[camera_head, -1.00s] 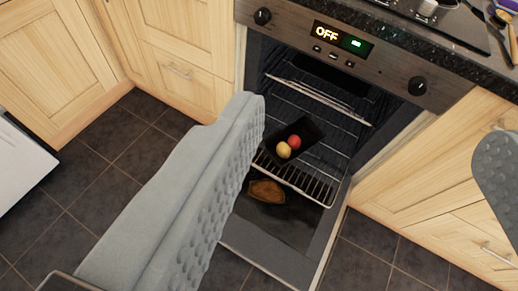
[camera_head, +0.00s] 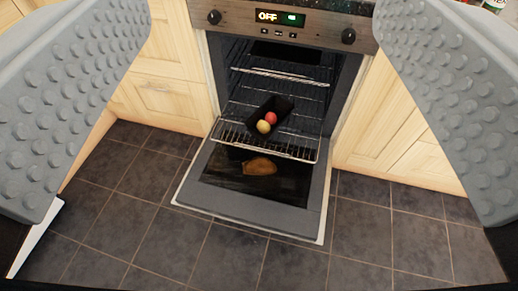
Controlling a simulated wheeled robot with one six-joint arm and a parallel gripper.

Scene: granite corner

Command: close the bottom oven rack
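The oven (camera_head: 343,95) stands ahead with its door (camera_head: 300,217) folded down open. The bottom rack (camera_head: 292,151) is pulled part way out over the door. A dark tray (camera_head: 284,104) with a red round item (camera_head: 271,118) and a yellow one (camera_head: 264,127) sits on it. A brown bread-like item (camera_head: 259,166) shows below the rack, at the door; its exact support is unclear. An upper rack (camera_head: 277,74) sits inside the oven. My gripper (camera_head: 265,95) is wide open, its grey studded fingers at the left and right edges, apart from the rack.
Wooden cabinets (camera_head: 172,98) flank the oven on both sides. The dark tiled floor (camera_head: 150,235) in front of the open door is clear. The control panel (camera_head: 290,20) reads OFF. A white object (camera_head: 36,236) is partly hidden at lower left.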

